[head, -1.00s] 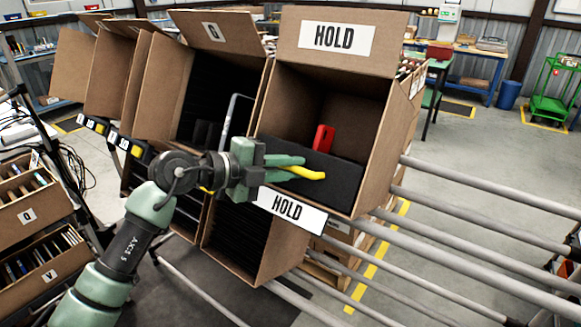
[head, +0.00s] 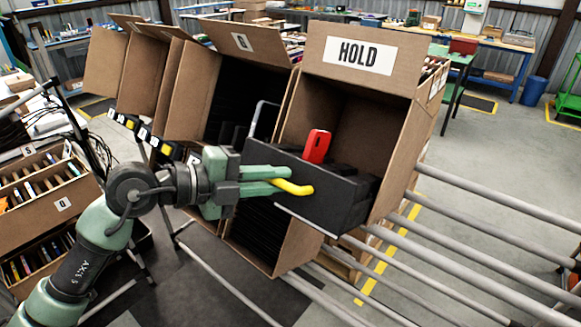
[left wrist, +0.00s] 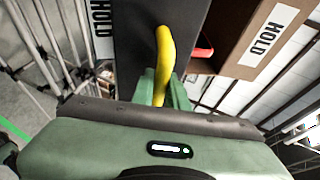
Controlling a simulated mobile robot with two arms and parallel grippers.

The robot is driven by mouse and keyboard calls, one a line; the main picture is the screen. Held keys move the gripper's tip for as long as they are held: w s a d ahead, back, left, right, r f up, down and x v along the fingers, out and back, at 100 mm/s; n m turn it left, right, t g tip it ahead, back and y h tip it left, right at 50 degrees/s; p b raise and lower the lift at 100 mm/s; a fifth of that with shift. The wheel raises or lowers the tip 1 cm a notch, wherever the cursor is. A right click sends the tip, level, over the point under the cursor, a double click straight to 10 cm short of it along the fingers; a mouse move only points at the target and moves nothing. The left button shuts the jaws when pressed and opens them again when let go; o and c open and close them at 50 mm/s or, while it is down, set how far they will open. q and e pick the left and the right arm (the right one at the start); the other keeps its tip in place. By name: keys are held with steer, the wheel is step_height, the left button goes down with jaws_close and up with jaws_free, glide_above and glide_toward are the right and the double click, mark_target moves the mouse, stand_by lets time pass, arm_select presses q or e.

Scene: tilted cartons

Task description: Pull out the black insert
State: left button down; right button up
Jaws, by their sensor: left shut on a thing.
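The black insert (head: 310,190) sits partly out of the tilted carton marked HOLD (head: 405,150), its front jutting past the carton's opening. A yellow handle (head: 293,187) is on its front face. My left gripper (head: 285,180) is shut on the yellow handle. A red object (head: 317,146) stands up in the insert behind its front panel. In the left wrist view the yellow handle (left wrist: 163,60) rises between the green fingers, against the insert's dark face (left wrist: 135,40). My right gripper is not in view.
Grey rails (head: 500,205) run out to the lower right. Small boxes (head: 45,190) of files are at the far left. Open floor shows below the cartons.

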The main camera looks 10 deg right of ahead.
arm_select(q)
steer(key=s+a+r+p, duration=0.1)
steer(key=s+a+r, duration=0.2)
steer(key=a, duration=0.1)
steer(key=shift+s+a+p, duration=0.25)
steer(key=shift+p, duration=0.15)
steer(key=c, duration=1.5)
jaws_free()
steer(key=shift+o, duration=0.5)
steer(key=shift+a, duration=0.15)
steer(key=b+v, duration=0.3)
steer(key=v, duration=0.5)
